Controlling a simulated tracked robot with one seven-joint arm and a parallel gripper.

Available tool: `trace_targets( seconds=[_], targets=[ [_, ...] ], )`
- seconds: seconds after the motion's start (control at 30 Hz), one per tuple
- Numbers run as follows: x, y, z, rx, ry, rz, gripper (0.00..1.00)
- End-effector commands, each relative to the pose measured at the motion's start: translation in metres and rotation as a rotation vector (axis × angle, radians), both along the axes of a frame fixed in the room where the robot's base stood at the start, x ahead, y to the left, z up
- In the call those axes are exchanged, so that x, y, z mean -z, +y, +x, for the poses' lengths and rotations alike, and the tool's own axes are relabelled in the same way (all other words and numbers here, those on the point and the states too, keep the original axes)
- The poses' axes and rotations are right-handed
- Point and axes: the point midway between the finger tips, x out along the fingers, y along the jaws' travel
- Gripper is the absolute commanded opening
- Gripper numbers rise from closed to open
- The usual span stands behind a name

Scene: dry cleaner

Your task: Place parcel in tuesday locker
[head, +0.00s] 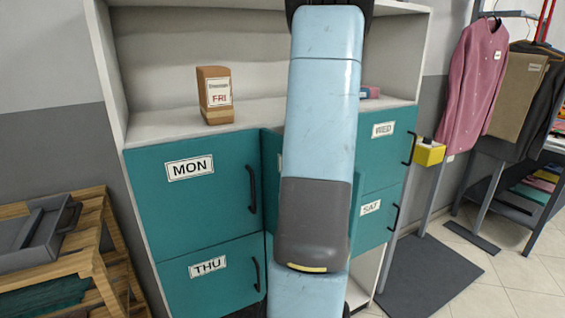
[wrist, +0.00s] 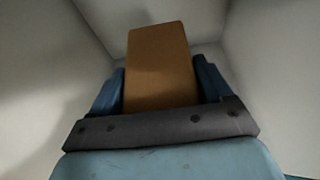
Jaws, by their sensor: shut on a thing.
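In the wrist view my gripper (wrist: 160,90) is shut on a brown parcel (wrist: 158,65), with a blue finger on each side of it. Pale inner walls surround the parcel and gripper, so they are inside a compartment. In the head view my blue arm hides the gripper, the held parcel and most of the middle locker column. An open teal door (head: 271,165) shows at the left of my arm, between MON and the arm. No TUE label is visible. Whether the parcel touches the compartment floor cannot be told.
Teal lockers MON (head: 195,195), THU (head: 212,278), WED (head: 385,150) and SAT (head: 372,225) are shut. A brown FRI parcel (head: 214,95) stands on the shelf above. A wooden rack (head: 85,245) stands at left; a clothes rail (head: 500,14) stands at right.

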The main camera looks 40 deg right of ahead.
Motion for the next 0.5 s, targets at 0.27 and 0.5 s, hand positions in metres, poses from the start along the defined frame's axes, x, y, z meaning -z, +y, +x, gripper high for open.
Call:
trace_targets(
  seconds=[0.27,0.5],
  targets=[
    [-0.001,-0.007,0.028,0.0,-0.002,0.0,0.0],
    [0.017,-0.01,0.04,0.001,0.0,0.004,0.0]
  ],
)
